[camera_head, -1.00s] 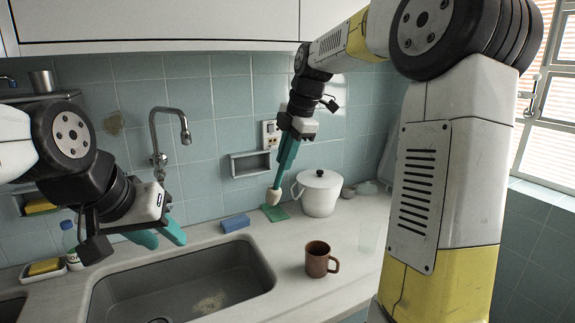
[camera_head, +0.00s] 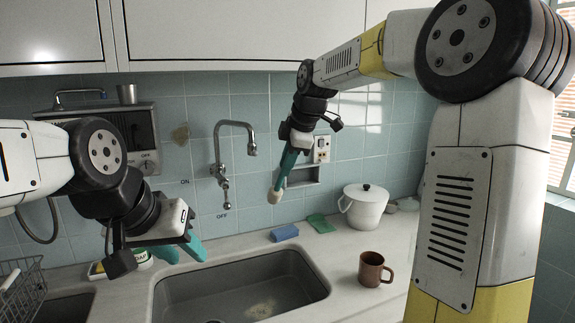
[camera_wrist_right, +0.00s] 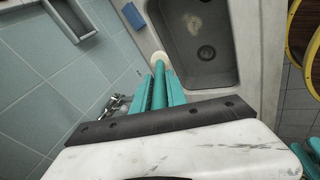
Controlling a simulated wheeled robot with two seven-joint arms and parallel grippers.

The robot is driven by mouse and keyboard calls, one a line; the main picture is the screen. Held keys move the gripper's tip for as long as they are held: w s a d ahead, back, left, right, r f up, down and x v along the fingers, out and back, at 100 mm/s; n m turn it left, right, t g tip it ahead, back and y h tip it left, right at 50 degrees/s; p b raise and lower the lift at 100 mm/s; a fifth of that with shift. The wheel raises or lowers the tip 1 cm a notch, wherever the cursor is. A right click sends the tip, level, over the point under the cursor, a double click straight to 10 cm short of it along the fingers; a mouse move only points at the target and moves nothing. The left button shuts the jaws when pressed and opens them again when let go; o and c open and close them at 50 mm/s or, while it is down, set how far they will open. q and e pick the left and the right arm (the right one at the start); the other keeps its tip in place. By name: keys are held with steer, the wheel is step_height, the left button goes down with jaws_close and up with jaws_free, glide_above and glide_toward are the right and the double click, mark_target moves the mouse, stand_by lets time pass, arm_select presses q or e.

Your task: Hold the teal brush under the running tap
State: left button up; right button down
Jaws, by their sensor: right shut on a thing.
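The teal brush (camera_head: 276,195), with its cream head down, is in my right gripper (camera_head: 286,170), right of the tap and above the counter. In the wrist view the fingers (camera_wrist_right: 160,88) are shut around its teal handle, and its pale head (camera_wrist_right: 160,58) sticks out beyond them. The chrome tap (camera_head: 236,124) curves out from the wall above the back of the sink (camera_head: 170,300). Its lever (camera_head: 226,190) hangs down towards the OFF label, and I see no water. My left gripper (camera_head: 180,250) is open and empty near the sink's back left corner.
A blue sponge (camera_head: 285,233), a green cloth (camera_head: 320,223) and a white lidded pot (camera_head: 364,208) stand behind the sink to the right. A brown mug (camera_head: 372,269) is right of the sink. A wire rack (camera_head: 20,290) is at the left.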

mark_target(226, 199)
steer(key=w+a+f, duration=0.2)
steer(key=w+a, duration=0.3)
steer(key=w, duration=0.4)
steer(key=shift+w+a, duration=0.2)
steer(key=shift+f, duration=0.1)
arm_select(q)
steer(key=shift+w, duration=0.15)
steer(key=shift+c, duration=0.5)
steer(key=w+d+r+n+t, duration=0.1)
steer(key=w+d+t, duration=0.25)
steer(key=w, duration=1.05)
steer(key=w+d+r+n+t, duration=0.1)
steer(key=w+d+n+t, duration=0.3)
steer(key=w, duration=0.9)
steer(key=w+a+f+n+t+y, duration=0.1)
steer(key=w+a+f+n+y, duration=0.1)
steer(key=w+f+y, duration=0.8)
steer(key=w+a, duration=0.2)
steer(key=w+a+f+y, duration=0.1)
steer(key=w+a, duration=0.1)
steer(key=w, duration=0.1)
steer(key=w+a+f+y, duration=0.1)
steer(key=w+a, duration=0.1)
steer(key=w, duration=0.1)
steer(key=shift+a+f, duration=0.25)
steer(key=shift+a, duration=0.05)
